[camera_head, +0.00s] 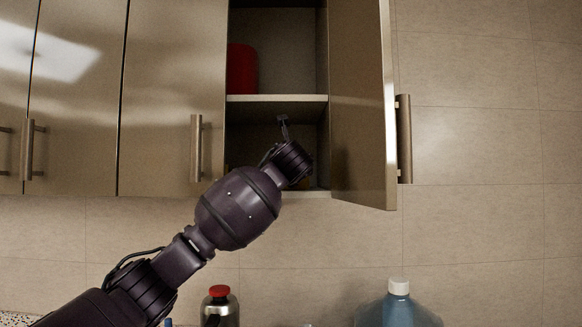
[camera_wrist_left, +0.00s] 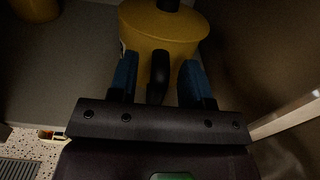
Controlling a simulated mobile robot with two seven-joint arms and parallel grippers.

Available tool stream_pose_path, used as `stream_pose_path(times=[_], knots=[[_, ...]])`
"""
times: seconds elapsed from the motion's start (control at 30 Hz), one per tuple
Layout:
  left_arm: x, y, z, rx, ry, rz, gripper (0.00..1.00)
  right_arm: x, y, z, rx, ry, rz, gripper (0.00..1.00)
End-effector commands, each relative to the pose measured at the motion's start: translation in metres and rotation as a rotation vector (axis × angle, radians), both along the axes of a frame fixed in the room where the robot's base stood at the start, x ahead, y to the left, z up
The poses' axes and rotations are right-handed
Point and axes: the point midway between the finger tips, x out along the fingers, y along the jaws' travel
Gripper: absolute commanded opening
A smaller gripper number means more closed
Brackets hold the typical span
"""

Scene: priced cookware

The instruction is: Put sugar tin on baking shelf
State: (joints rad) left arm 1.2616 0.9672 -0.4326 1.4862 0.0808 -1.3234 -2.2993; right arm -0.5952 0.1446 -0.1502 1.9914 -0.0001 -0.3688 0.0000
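The wall cabinet's shelf (camera_head: 275,99) shows through its open door. A red, rounded container (camera_head: 242,69) stands on this shelf at the left; I cannot tell whether it is the sugar tin. My left gripper (camera_head: 283,125) reaches into the lower compartment. In the left wrist view, my left gripper (camera_wrist_left: 160,80) is open, its blue fingers either side of a black handle (camera_wrist_left: 158,72). The handle is on a yellow lidded pot (camera_wrist_left: 165,28) with a black knob, and gaps show beside it. The pot is mostly hidden in the head view. My right gripper is out of view.
The open cabinet door (camera_head: 360,100) stands to the right of the arm. Closed doors (camera_head: 170,90) are at the left. A red-capped flask (camera_head: 220,308) and a blue bottle (camera_head: 398,308) stand below. Another yellow object (camera_wrist_left: 36,8) sits at the wrist view's upper left.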

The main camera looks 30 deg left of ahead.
Motion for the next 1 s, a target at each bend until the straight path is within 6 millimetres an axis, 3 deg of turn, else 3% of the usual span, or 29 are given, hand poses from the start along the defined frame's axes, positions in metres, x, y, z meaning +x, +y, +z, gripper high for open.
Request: stream_pose_path(times=[0.27,0.8,1.0], knots=[[-0.005,-0.003,0.002,0.001,-0.002,-0.002,0.45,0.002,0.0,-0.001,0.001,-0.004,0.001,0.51],[-0.079,-0.049,0.002,0.002,-0.003,-0.002,0.45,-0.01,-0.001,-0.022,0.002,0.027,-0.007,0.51],[-0.097,-0.06,0.002,0.002,-0.001,-0.001,0.45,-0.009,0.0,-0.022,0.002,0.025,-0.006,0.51]])
